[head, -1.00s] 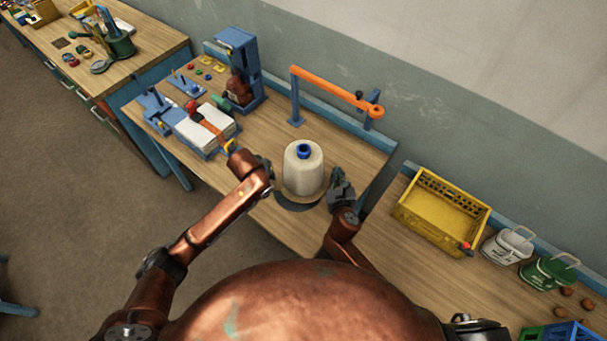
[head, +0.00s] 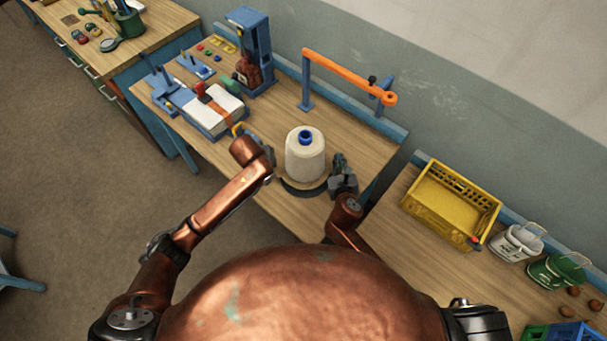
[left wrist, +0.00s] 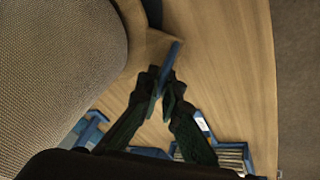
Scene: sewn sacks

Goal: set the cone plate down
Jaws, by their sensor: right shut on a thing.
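The cone plate (head: 312,186) is a flat tan board under a cream thread cone (head: 304,163) with a blue top. The cone stands upright. A dark crescent shows just below the plate, over the bench near its front edge; I cannot tell whether the plate touches the bench. My right gripper (head: 341,177) is shut on the plate's right side. My left gripper (head: 267,152) is at the plate's left side. In the left wrist view its fingers (left wrist: 165,82) are close together at a blue strip (left wrist: 171,58) beside the plate; their grip is unclear. The cone (left wrist: 55,75) fills the left there.
An orange arm (head: 350,75) on blue posts stands behind the cone. A blue press (head: 250,45) and a blue-framed stack of white sheets (head: 215,112) stand left on the bench. A yellow crate (head: 450,205) stands right. Bare bench lies behind the cone.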

